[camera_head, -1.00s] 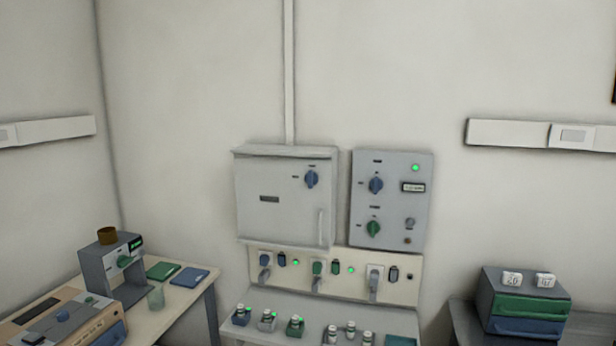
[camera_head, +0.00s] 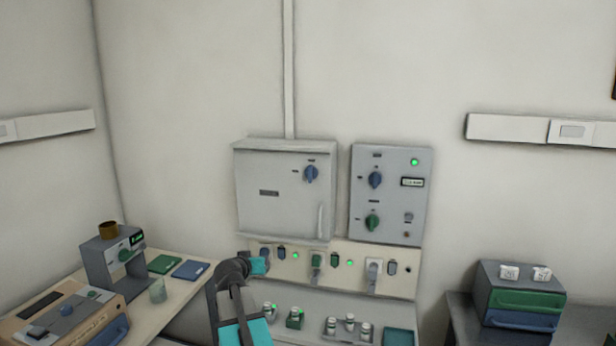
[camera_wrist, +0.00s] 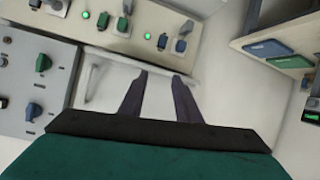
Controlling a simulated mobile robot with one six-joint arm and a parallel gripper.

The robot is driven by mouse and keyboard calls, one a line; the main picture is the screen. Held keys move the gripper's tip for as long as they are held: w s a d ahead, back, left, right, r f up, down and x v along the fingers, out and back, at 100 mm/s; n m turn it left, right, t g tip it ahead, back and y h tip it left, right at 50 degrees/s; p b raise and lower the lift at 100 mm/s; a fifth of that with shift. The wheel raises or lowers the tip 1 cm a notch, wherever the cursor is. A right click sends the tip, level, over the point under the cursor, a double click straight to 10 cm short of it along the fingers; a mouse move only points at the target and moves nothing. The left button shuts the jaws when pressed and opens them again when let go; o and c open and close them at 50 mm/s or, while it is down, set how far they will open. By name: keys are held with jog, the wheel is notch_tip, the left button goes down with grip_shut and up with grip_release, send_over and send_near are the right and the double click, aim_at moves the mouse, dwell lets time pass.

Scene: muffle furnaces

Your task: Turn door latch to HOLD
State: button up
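The door latch (camera_head: 311,173) is a blue knob near the upper right of the door of a grey-white cabinet (camera_head: 262,212), with small labels beside it that are too small to read. A pale vertical handle (camera_head: 320,221) is at the door's lower right; it also shows in the wrist view (camera_wrist: 90,80). My gripper (camera_wrist: 159,75) has two dark fingers, apart and with nothing between them, over the pale cabinet front in the upside-down wrist view. The latch is not seen there. In the head view my arm rises low and left of the cabinet; the fingers cannot be made out.
A control panel (camera_head: 392,228) with a blue and a green knob is right of the cabinet. A socket strip (camera_head: 336,281) with plugs runs below, above a shelf of small jars. A bench (camera_head: 178,293) is left and drawer boxes (camera_head: 520,299) right. The wall above is clear.

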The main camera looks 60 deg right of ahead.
jog(key=s+d+r+m+h, duration=0.1)
jog(key=s+d+r, duration=0.2)
jog(key=r, duration=0.5)
jog(key=s+d+r+m+h, duration=0.1)
jog(key=s+d+r+h, duration=0.1)
jog(key=r, duration=0.7)
jog(key=s+d+r+m+h, duration=0.1)
jog(key=s+d+r, duration=0.3)
jog(key=r, duration=0.5)
jog(key=shift+s+d+r+h+p, duration=0.25)
jog(key=shift+d+h+p, duration=0.2)
jog(key=shift+d+h, duration=0.25)
jog(key=shift+d, duration=0.1)
jog(key=p, duration=0.5)
send_near(309, 170)
jog(key=shift+r+x, duration=0.15)
jog(key=shift+x, duration=1)
jog(key=shift+r+x, duration=0.1)
jog(key=shift+x, duration=1.05)
jog(key=shift+p+x, duration=0.45)
jog(key=shift+x, duration=1.25)
jog(key=shift+f, duration=0.2)
grip_shut()
